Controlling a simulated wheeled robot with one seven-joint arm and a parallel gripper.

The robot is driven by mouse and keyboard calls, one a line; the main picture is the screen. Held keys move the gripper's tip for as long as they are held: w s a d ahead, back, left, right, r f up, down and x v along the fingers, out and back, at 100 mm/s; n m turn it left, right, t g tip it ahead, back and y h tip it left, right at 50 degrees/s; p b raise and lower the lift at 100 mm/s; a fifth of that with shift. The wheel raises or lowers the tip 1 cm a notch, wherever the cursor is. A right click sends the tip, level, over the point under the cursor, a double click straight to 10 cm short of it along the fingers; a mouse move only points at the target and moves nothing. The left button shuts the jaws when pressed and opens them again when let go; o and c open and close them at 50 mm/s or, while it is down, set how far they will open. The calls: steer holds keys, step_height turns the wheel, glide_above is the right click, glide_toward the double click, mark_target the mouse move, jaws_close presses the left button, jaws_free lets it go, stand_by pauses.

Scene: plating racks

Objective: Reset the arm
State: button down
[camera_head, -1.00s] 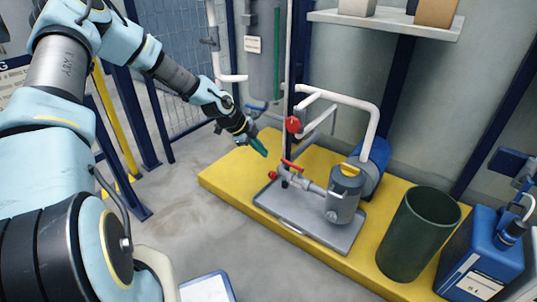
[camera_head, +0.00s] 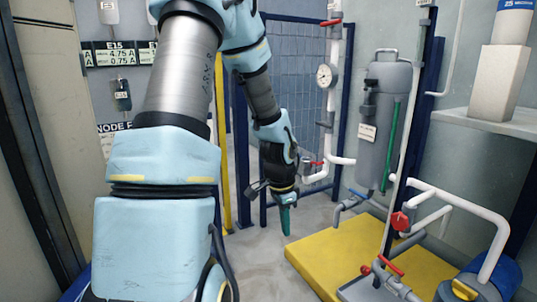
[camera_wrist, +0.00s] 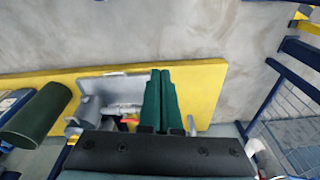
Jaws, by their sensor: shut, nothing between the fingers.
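My gripper (camera_head: 286,220) hangs from my arm near the middle of the head view, with its green fingers pointing down. It is shut and holds nothing. It is over the grey floor (camera_head: 262,262), left of the yellow platform (camera_head: 330,258). In the wrist view the closed green fingers (camera_wrist: 162,98) stand upright in the picture, in front of the yellow platform (camera_wrist: 209,90) and a grey tray (camera_wrist: 100,82). The gap between gripper and platform is hard to judge.
A pump (camera_head: 458,290) with white pipes and red valve handles (camera_head: 400,221) stands at the right. A grey vessel (camera_head: 385,110), a pressure gauge (camera_head: 325,75) and a mesh fence (camera_head: 291,90) stand behind. A dark green bin (camera_wrist: 36,112) shows in the wrist view. Floor beside the platform is clear.

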steer(key=s+a+r+n+y, duration=0.1)
steer(key=s+a+r+n, duration=0.75)
steer(key=a+n, duration=0.3)
step_height(320, 180, up, 37)
steer(key=n+p, duration=0.1)
steer(key=p, duration=3.6)
steer(key=shift+s+r+t, duration=0.15)
steer(key=shift+s+t, duration=0.25)
